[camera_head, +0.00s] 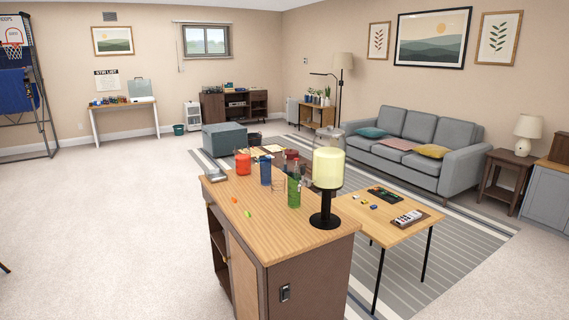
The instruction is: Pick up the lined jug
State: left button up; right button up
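Several vessels stand on the wooden top of a brown cabinet (250,235) in front of me. They are an orange-red vessel (243,163), a blue bottle (265,171), a green bottle (294,192), a dark red vessel (291,158) and a small clear glass vessel (279,183). A tall piece with a pale yellow body (328,168), a clear upper part and a black stand is at the right corner. I cannot tell for sure which of these is the lined jug; lines on them are too small to make out. Neither gripper is in view.
Small orange (235,200) and green (248,214) items and a grey tray-like object (217,177) lie on the cabinet's left side. A low wooden table (380,232) with small items stands close on the right. Open carpet (100,220) lies to the left.

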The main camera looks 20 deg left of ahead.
aim_at(243, 158)
jog(key=i+j+z, duration=0.15)
jog(key=j+z, duration=0.15)
jog(key=i+j+z, duration=0.1)
jog(key=j+z, duration=0.2)
jog(key=i+j+z, duration=0.1)
jog(key=j+z, duration=0.2)
jog(key=j, duration=0.15)
